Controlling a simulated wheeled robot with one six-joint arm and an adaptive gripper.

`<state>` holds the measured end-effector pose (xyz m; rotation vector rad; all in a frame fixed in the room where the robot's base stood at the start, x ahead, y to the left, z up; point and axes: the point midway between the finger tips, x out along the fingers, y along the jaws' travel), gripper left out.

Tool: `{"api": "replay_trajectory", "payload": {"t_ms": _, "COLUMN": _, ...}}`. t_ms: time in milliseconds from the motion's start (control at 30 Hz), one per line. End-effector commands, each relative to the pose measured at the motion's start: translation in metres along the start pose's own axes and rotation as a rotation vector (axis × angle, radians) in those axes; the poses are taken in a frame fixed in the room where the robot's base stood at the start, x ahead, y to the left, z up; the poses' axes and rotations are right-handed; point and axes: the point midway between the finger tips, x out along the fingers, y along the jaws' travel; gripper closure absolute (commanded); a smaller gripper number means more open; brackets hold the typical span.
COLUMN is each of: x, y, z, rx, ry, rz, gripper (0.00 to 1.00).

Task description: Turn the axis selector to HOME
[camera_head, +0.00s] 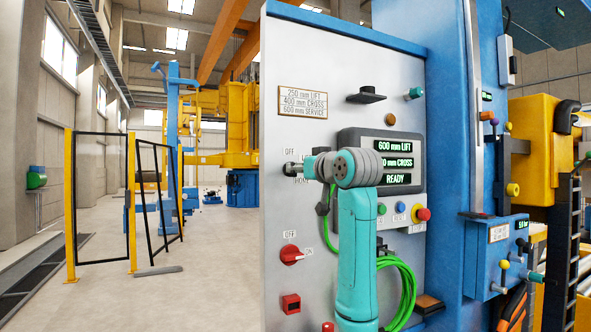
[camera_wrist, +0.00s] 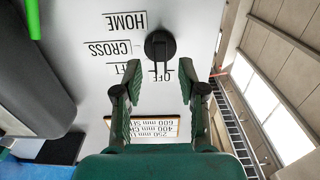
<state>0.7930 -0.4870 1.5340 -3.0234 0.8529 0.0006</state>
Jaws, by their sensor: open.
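The axis selector is a round black knob (camera_wrist: 160,46) on the pale panel. Which label the knob points at is hard to tell. My gripper (camera_wrist: 158,82) is open and empty, with one green-padded finger on each side of the knob's line, tips just short of it. In the head view my gripper (camera_head: 300,167) is at the panel's left edge and largely hides the selector; OFF and part of HOME show beside it.
A display (camera_head: 396,163) reads 600 mm LIFT and READY. A red rotary switch (camera_head: 291,254), a red emergency button (camera_head: 423,214) and a looped green cable (camera_head: 408,290) are on the panel. A plate (camera_head: 302,101) lists lift, cross and service values.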

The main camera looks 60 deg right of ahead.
Motion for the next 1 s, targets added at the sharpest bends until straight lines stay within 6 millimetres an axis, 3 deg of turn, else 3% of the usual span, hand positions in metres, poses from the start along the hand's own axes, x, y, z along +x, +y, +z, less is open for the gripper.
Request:
{"api": "replay_trajectory", "payload": {"t_ms": 200, "x": 0.025, "y": -0.001, "z": 0.0, "rx": 0.001, "ry": 0.0, "rz": -0.001, "gripper": 0.59}}
{"api": "replay_trajectory", "payload": {"t_ms": 600, "x": 0.032, "y": 0.0, "z": 0.0, "rx": 0.0, "ry": 0.0, "rz": 0.0, "gripper": 0.59}}
{"api": "replay_trajectory", "payload": {"t_ms": 767, "x": 0.032, "y": 0.0, "z": 0.0, "rx": 0.0, "ry": 0.0, "rz": 0.0, "gripper": 0.97}}
{"api": "replay_trajectory", "payload": {"t_ms": 1000, "x": 0.032, "y": 0.0, "z": 0.0, "rx": 0.002, "ry": 0.0, "rz": 0.0, "gripper": 1.0}}
